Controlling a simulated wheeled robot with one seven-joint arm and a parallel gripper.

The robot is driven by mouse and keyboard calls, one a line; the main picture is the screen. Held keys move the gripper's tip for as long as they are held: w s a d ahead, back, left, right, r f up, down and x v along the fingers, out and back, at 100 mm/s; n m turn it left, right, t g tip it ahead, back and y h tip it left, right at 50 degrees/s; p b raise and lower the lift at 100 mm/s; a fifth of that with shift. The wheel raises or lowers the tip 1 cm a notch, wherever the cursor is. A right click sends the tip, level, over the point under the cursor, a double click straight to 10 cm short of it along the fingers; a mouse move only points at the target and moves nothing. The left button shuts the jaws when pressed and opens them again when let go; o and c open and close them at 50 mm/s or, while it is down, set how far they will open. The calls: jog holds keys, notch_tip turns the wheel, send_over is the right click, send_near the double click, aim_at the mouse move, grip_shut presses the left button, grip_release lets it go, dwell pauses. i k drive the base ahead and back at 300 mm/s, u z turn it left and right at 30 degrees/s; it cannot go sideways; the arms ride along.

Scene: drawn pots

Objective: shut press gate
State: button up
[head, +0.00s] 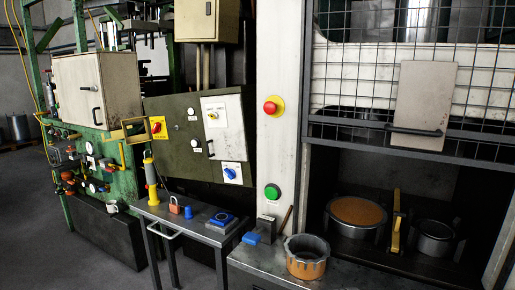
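The press gate (350,125) is a dark wire-mesh panel at the upper right of the head view. A pale plate (427,90) with a dark horizontal bar handle (415,131) is on its front. The gate is raised: its bottom rail crosses above an open bay (360,172), so the gate does not cover the bay. Its top runs out of the picture. In the bay stand a pot with an orange-brown top (357,211), a yellow upright piece (396,222) and a smaller metal pot (434,237). My gripper is not in view.
A pale post with a red button (272,106) and a green button (272,191) stands left of the gate. On the ledge in front are a tan-sided pot (306,262) and a blue-handled tool (256,238). A small table (188,228) stands further left. Grey floor shows at lower left.

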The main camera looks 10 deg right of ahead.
aim_at(307, 117)
jog(key=k, duration=0.65)
jog(key=u, duration=0.65)
jog(key=i, duration=1.6)
jog(key=z, duration=0.3)
